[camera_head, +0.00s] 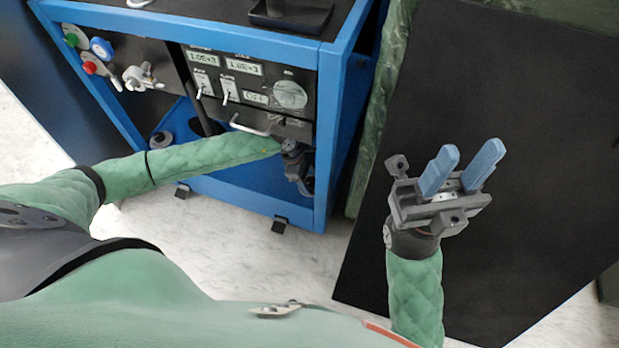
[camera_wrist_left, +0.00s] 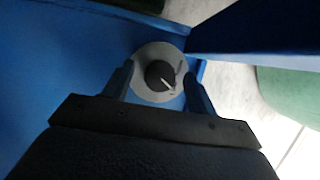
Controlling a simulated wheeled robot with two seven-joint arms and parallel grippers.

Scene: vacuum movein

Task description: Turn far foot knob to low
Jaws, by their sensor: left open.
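In the left wrist view, a round grey foot with a dark knob (camera_wrist_left: 160,75) in its middle sits at a corner of the blue frame. A white pointer line on the knob points to the lower right. My left gripper (camera_wrist_left: 159,67) is open, with one blue finger on each side of the knob; I cannot tell whether they touch the foot. In the head view my left gripper (camera_head: 298,168) is at the cart's lower right, its fingers hidden. Another grey foot knob (camera_head: 161,139) shows at the cart's lower left. My right gripper (camera_head: 459,168) is open and empty.
The blue cart (camera_head: 330,110) carries a black panel (camera_head: 292,75) with switches, displays and a handle. Valves with coloured knobs (camera_head: 101,48) are on its left side. A large black board (camera_head: 520,110) stands at right. White floor (camera_head: 240,225) shows below the cart.

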